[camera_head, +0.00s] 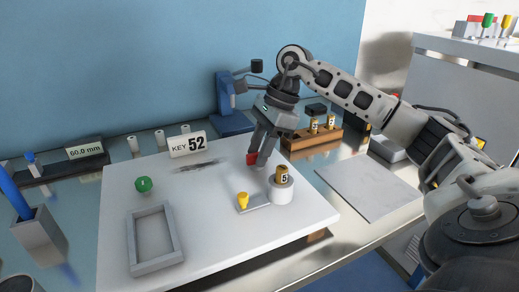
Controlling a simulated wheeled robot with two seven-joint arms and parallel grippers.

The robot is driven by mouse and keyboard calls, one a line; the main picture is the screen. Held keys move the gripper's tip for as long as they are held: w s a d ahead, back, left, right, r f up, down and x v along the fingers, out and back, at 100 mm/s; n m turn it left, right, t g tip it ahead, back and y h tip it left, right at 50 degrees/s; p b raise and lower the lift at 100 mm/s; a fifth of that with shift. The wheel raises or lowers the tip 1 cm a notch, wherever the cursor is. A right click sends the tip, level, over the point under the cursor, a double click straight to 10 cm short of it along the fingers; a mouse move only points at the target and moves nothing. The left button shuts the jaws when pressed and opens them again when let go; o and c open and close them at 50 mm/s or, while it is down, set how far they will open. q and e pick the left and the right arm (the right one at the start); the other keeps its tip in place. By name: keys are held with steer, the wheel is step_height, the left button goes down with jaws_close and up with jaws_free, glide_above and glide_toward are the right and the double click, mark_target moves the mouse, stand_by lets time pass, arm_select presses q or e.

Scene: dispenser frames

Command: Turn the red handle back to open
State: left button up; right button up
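The red handle (252,159) shows as a small red block towards the back right of the white board (220,240). My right gripper (258,158) reaches down to it from above, with its fingertips at the red block. The fingers hide part of the handle, and I cannot tell whether they grip it or only stand around it. My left gripper is not in view.
A yellow peg (243,200) and a white cylinder (281,190) with a numbered brass piece stand in front of my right gripper. A green knob (143,184), a grey frame (134,240) and a KEY 52 sign (188,145) are further left. A blue stand (232,120) is behind.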

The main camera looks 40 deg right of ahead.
jaws_close()
